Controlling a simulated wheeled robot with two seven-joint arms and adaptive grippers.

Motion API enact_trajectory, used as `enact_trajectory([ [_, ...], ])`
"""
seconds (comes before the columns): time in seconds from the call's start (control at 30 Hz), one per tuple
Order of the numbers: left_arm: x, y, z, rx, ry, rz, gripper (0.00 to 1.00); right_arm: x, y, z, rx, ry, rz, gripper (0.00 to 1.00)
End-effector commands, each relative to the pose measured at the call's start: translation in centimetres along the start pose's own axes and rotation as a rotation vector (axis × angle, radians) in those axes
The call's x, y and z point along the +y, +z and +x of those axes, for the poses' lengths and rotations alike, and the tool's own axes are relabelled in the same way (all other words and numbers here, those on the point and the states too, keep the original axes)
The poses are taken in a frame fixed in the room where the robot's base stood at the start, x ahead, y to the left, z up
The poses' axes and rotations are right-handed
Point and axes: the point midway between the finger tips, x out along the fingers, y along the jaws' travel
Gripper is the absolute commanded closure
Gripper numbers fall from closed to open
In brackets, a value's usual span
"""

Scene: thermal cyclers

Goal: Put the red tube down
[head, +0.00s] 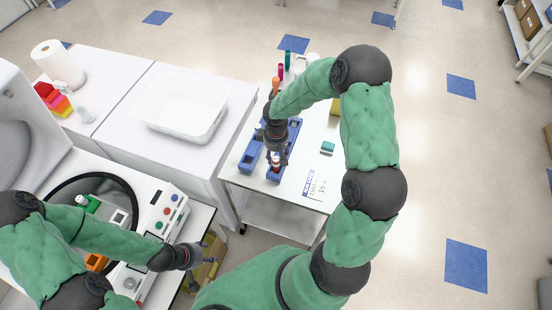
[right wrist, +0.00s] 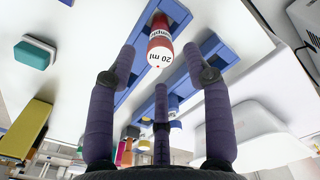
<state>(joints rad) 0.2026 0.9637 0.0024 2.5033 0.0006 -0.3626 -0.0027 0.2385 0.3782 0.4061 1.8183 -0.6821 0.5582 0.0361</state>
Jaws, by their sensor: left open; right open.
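The red tube (right wrist: 158,43) has a white "20 ml" end and sits at one end of a blue rack (right wrist: 152,16) in the right wrist view. In the head view the tube (head: 275,170) shows just below my right gripper (head: 275,157). My right gripper is open, with its fingers apart in the right wrist view (right wrist: 160,68) and the tube's end between and beyond them; I cannot tell if any finger touches it. My left gripper (head: 200,256) is open and empty, beside the centrifuge at the lower left.
A second blue rack (head: 249,157) lies beside the first. A teal box (head: 327,147), a printed card (head: 313,184) and several coloured tubes share the white table. A white tub (head: 182,105) stands on the counter to the left. The centrifuge (head: 155,225) has buttons on its front.

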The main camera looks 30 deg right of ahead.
Motion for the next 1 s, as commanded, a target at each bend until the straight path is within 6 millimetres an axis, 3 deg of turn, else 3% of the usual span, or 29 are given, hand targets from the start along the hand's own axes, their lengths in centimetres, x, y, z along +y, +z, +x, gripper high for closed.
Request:
enact_trajectory([
  [0.1, 0.0, 0.0, -0.1, 0.0, 0.0, 0.0, 0.46, 0.1, -0.1, -2.6, 0.004, 0.002, 0.002, 0.49],
  [0.3, 0.1, 0.0, -0.2, 0.0, 0.0, 0.0, 0.46, 0.0, 0.0, -5.7, 0.002, 0.0, -0.001, 0.49],
  [0.53, 0.1, 0.0, -0.2, 0.0, 0.0, 0.0, 0.46, -0.5, 0.0, -6.8, 0.001, -0.011, 0.001, 0.49],
  [0.67, 0.1, 0.0, -0.2, 0.0, 0.0, 0.0, 0.46, -3.5, 0.2, -3.9, 0.011, -0.081, 0.018, 0.49],
  [0.87, 0.1, 0.0, -0.2, 0.0, 0.0, 0.0, 0.46, -12.1, 2.0, 3.4, 0.049, -0.261, 0.141, 0.49],
  [1.0, 0.1, 0.0, -0.2, 0.0, 0.0, 0.0, 0.46, -17.3, 4.6, 7.4, 0.057, -0.341, 0.276, 0.49],
])
